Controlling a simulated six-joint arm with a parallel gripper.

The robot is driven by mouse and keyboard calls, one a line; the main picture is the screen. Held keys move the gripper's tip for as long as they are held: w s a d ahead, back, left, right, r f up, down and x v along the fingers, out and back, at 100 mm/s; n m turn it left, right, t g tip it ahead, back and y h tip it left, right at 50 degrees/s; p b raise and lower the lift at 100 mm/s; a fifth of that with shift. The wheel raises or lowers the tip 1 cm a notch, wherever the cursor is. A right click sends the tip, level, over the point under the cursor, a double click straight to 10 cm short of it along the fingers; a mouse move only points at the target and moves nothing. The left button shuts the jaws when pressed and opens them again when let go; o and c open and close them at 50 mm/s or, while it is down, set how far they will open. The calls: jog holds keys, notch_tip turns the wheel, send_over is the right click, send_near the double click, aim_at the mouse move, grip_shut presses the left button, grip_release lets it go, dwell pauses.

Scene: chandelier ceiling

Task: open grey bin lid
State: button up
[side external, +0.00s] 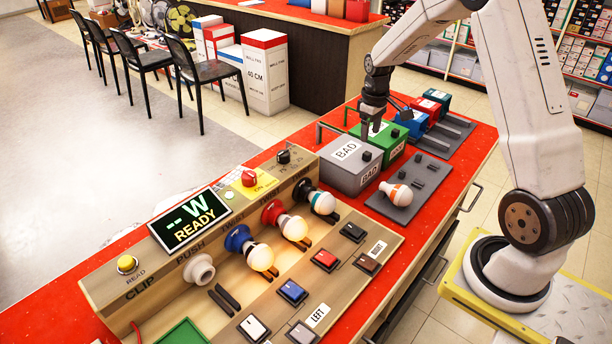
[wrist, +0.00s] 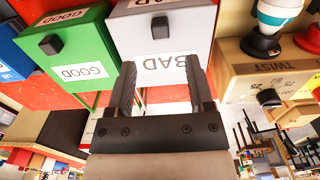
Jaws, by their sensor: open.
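The grey bin (side external: 352,180) marked BAD stands on the red counter, and its lid (side external: 340,148) lies shut. A black knob (side external: 367,156) sits on the bin. In the wrist view the grey bin (wrist: 185,20) fills the upper middle, with its black knob (wrist: 160,27) and the BAD label. My gripper (side external: 372,128) hangs over the grey bin's far side, near the green bin. Its two dark fingers (wrist: 163,82) are apart with nothing between them and overlap the label in the wrist view. The exact gap to the lid cannot be told.
A green bin (side external: 394,140) marked GOOD stands right beside the grey one, with blue (side external: 411,124) and red (side external: 426,108) bins beyond. A bulb (side external: 397,193) lies on the grey plate in front. The wooden bulb tester (side external: 130,290) stands to the left.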

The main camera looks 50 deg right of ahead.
aim_at(367, 153)
jog(key=shift+f, duration=3.6)
grip_shut()
